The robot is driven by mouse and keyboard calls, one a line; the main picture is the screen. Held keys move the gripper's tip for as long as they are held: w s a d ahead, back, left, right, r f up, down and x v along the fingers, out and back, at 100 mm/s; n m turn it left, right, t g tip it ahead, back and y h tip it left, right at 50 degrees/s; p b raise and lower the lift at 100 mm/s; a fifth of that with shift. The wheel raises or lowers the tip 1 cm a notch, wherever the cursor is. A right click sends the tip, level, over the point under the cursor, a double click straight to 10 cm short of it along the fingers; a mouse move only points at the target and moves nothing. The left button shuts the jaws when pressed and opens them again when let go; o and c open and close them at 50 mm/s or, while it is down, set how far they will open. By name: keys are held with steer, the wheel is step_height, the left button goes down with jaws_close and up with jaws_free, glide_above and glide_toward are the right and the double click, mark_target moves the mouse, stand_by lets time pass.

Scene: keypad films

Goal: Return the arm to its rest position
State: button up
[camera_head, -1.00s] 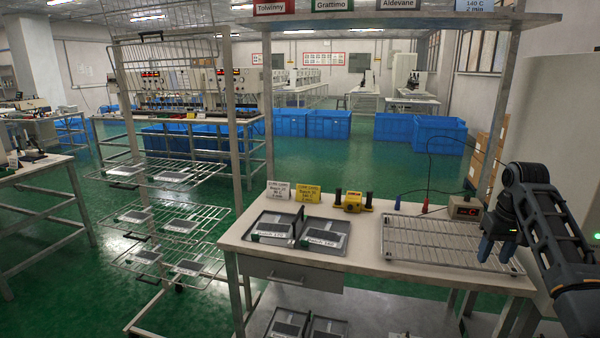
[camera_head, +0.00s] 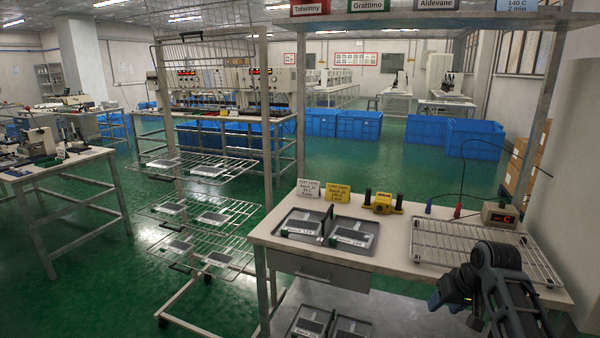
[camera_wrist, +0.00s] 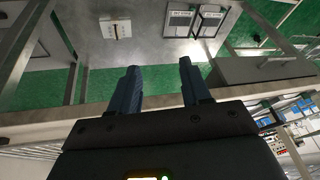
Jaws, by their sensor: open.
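My gripper (camera_head: 437,299) is at the lower right of the head view, with my arm folded beside it. It appears at the front edge of the bench (camera_head: 395,257), near the right end, below the wire rack in the picture. In the wrist view my gripper (camera_wrist: 158,70) shows two dark blue fingers held apart, with nothing between them. Beyond the fingers are a grey lower shelf and green floor.
A wire rack (camera_head: 480,250) lies on the bench beside a red-display box (camera_head: 500,215). Two trays with films (camera_head: 300,226) (camera_head: 352,234), a yellow device (camera_head: 383,203) and two cards stand left. More trays (camera_wrist: 180,20) are on the lower shelf. A wire shelf trolley (camera_head: 205,215) stands left.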

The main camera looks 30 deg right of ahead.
steer(key=a+f+t, duration=0.1)
steer(key=a+f, duration=0.2)
steer(key=a, duration=0.6)
steer(key=a+f+t, duration=0.2)
steer(key=a+f, duration=0.1)
steer(key=a, duration=0.6)
steer(key=s+a+f+n+t, duration=0.1)
steer(key=s+a, duration=0.2)
steer(key=a, duration=0.3)
steer(key=s+a+n+t, duration=0.1)
steer(key=s+a, duration=0.3)
steer(key=a, duration=0.2)
steer(key=s+a+r+n+t, duration=0.1)
steer(key=s+a+r, duration=0.2)
steer(key=s, duration=0.4)
steer(key=s+a+r+t, duration=0.1)
steer(key=s+a+r, duration=0.25)
steer(key=s, duration=0.25)
steer(key=s+a+r+n+t+y, duration=0.1)
steer(key=s+r+n+t, duration=0.2)
steer(key=s+r, duration=0.8)
step_height(320, 180, up, 3)
steer(key=shift+s+n+t, duration=0.25)
steer(key=shift+n+t, duration=0.05)
steer(key=shift+n, duration=0.3)
